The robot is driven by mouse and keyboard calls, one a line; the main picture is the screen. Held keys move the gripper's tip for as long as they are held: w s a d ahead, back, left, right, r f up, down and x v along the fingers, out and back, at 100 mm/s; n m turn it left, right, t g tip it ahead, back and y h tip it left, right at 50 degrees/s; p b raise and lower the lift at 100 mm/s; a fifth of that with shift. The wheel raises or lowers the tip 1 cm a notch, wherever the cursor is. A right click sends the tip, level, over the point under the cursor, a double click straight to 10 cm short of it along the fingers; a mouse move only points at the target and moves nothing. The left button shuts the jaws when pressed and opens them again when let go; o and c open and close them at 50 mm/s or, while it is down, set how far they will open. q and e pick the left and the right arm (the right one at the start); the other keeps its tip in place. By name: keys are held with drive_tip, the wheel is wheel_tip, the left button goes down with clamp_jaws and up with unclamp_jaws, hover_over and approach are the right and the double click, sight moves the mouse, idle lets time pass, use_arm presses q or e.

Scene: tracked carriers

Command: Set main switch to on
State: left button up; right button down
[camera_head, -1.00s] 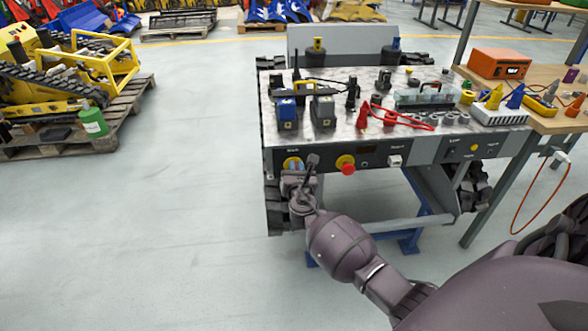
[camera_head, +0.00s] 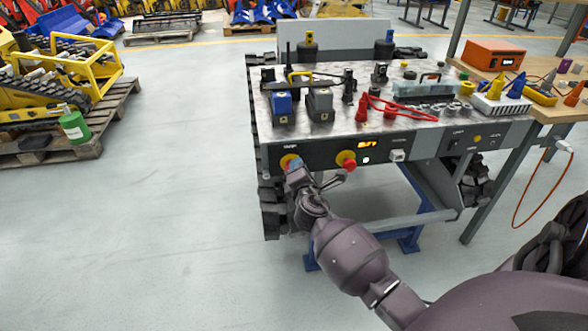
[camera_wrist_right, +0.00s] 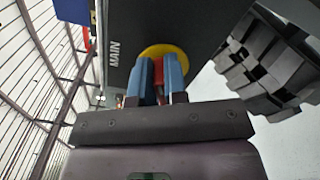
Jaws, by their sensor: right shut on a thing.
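The main switch (camera_head: 287,159) is a yellow disc with a red handle at the left of the carrier's dark front panel. In the right wrist view its yellow disc (camera_wrist_right: 163,50) sits beside the MAIN label. My right gripper (camera_head: 294,165) is at the switch, its blue fingers (camera_wrist_right: 160,74) on either side of the red handle, shut on it. The gripper hides part of the switch in the head view. A small display (camera_head: 367,145) on the panel shows yellow characters, and a green light (camera_head: 366,160) glows below it. My left gripper is not in view.
A red stop button on a yellow base (camera_head: 347,161) is close to the right of my gripper. Blue and grey boxes (camera_head: 320,105), red plugs and cable lie on the carrier top. A workbench (camera_head: 560,112) stands at the right.

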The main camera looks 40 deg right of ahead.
drive_tip(key=m, duration=0.1)
drive_tip(key=f+m+b, duration=0.1)
drive_tip(key=shift+m, duration=1)
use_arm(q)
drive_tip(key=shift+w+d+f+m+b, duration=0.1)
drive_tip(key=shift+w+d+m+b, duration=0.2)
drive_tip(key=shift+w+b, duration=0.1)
use_arm(e)
drive_tip(key=shift+m, duration=0.6)
drive_tip(key=shift+d, duration=0.1)
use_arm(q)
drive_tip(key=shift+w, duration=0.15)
use_arm(e)
drive_tip(key=c, duration=1.2)
unclamp_jaws()
drive_tip(key=shift+o, duration=0.2)
drive_tip(key=shift+r+m, duration=0.1)
drive_tip(key=shift+m, duration=0.2)
drive_tip(key=shift+s, duration=0.1)
